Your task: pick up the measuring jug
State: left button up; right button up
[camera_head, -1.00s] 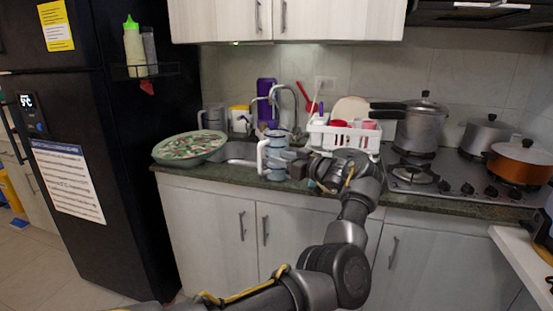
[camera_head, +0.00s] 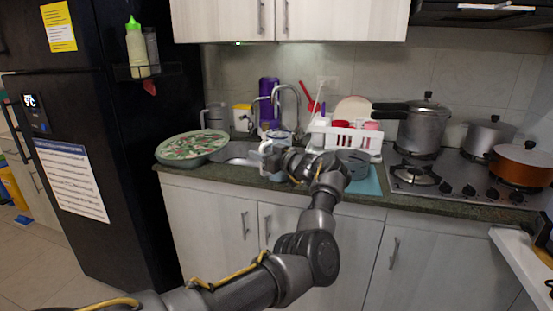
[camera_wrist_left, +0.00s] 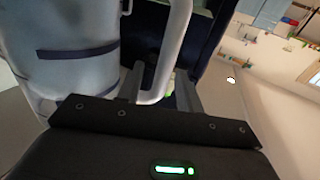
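The measuring jug (camera_head: 281,136), bluish and translucent with a pale handle (camera_head: 265,148), stands upright at the counter's front edge by the sink. My left gripper (camera_head: 287,163) is in front of it and hides its lower part. In the left wrist view the jug's body (camera_wrist_left: 75,50), with dark bands, fills the left side. Its handle (camera_wrist_left: 172,50) passes between the two fingers of my left gripper (camera_wrist_left: 160,88). The fingers look apart, with a gap beside the handle. My right gripper is not in view.
A patterned round tray (camera_head: 192,147) lies left of the sink (camera_head: 238,153). A white dish rack (camera_head: 345,139) stands behind my wrist. A grey pot (camera_head: 354,160) is on a teal mat (camera_head: 369,184) to the right. The stove (camera_head: 455,180) carries several pots.

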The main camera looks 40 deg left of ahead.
pick_arm(q)
jog(key=shift+c, duration=0.5)
grip_shut()
dwell(0.8)
jog(key=shift+r, duration=0.1)
